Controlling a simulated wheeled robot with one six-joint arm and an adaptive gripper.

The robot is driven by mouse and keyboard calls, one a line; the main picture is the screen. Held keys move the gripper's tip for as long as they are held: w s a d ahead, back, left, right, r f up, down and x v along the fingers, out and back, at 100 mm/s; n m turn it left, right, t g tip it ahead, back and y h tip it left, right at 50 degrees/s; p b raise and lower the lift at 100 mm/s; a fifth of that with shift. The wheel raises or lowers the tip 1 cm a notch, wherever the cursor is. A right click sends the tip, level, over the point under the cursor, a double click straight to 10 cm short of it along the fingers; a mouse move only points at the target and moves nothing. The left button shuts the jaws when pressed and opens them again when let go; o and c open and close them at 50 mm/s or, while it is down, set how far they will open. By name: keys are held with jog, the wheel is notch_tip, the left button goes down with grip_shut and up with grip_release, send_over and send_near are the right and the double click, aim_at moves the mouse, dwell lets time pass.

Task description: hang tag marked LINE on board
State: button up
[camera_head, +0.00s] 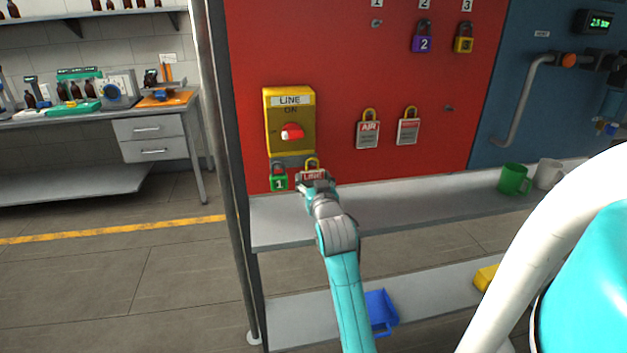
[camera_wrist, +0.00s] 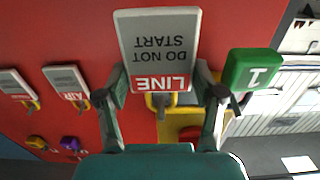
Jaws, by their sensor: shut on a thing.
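The LINE tag (camera_wrist: 158,52) is a grey-white plate with a red LINE band and "DO NOT START", upside down in the wrist view. In the head view its red band (camera_head: 313,175) shows below the yellow LINE box. My gripper (camera_head: 314,182) is shut on the tag, with one finger at each side in the wrist view (camera_wrist: 160,88). The tag's yellow loop (camera_head: 312,163) is up close to the red board (camera_head: 345,60); I cannot tell whether it is around a peg. An AIR tag (camera_head: 368,134) and another tag (camera_head: 408,131) hang on the board.
The yellow LINE box (camera_head: 272,138) with a red knob is just above my gripper. A green padlock (camera_head: 279,181) marked 1 hangs close on the left. Bare pegs show at upper middle (camera_head: 377,22) and right (camera_head: 448,109). A grey shelf (camera_head: 400,203) runs below.

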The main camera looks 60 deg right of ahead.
dwell(0.3)
jog(key=o, duration=1.2)
jog(key=v, duration=1.2)
jog(key=shift+f, duration=0.1)
